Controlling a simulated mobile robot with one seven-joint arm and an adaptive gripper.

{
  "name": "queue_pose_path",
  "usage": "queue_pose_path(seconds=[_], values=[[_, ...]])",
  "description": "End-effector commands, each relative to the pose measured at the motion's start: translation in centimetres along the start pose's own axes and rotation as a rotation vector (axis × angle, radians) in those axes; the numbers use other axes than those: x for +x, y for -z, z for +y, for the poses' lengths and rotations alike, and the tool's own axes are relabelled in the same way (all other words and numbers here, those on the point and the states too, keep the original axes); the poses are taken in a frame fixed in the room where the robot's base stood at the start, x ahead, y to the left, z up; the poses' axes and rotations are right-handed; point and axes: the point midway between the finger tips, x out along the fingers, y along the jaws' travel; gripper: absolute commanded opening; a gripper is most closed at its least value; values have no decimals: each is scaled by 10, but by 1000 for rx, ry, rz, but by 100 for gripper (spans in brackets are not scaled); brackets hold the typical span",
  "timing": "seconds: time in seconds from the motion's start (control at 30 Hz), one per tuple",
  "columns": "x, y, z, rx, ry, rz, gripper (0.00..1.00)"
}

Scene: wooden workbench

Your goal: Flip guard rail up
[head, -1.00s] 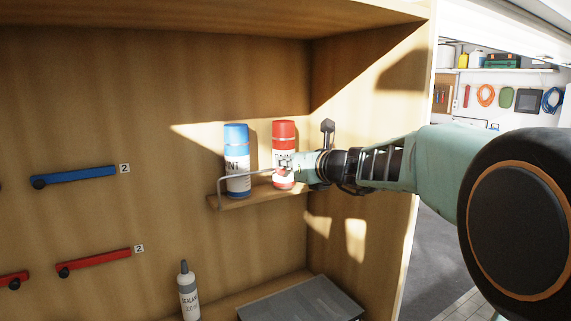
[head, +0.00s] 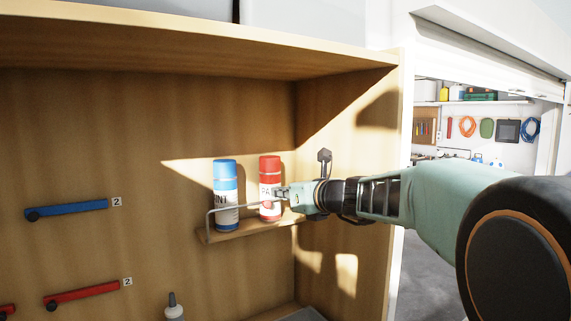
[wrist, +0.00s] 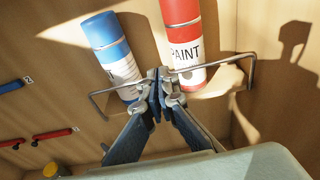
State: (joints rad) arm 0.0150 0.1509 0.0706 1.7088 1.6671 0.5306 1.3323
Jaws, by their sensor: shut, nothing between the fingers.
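The guard rail (head: 240,206) is a thin grey wire bar on a small wooden shelf (head: 243,230). It stands above the shelf board and crosses in front of a blue can (head: 225,180) and a red paint can (head: 269,176), at label height. In the wrist view the rail (wrist: 112,90) spans both cans, with bent ends at left and right. My gripper (wrist: 166,88) is shut and empty, its fingertips close to the middle of the rail; contact is unclear. In the head view my gripper (head: 280,193) is beside the red can's lower part, hiding the rail's right part.
The cabinet's right side wall (head: 340,180) is close beside my arm. Blue (head: 70,208) and red (head: 85,292) handles are on the back panel at left. A sealant bottle (head: 174,308) stands below the shelf.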

Motion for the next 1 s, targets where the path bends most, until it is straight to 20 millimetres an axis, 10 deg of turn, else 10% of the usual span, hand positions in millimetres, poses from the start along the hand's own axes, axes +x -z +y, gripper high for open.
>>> queue_pose_path(seconds=[0.4, 1.0], values=[[-32, -70, 0, -3, 0, -2, 0], [-30, -50, 8, -114, -2, 44, 0]])
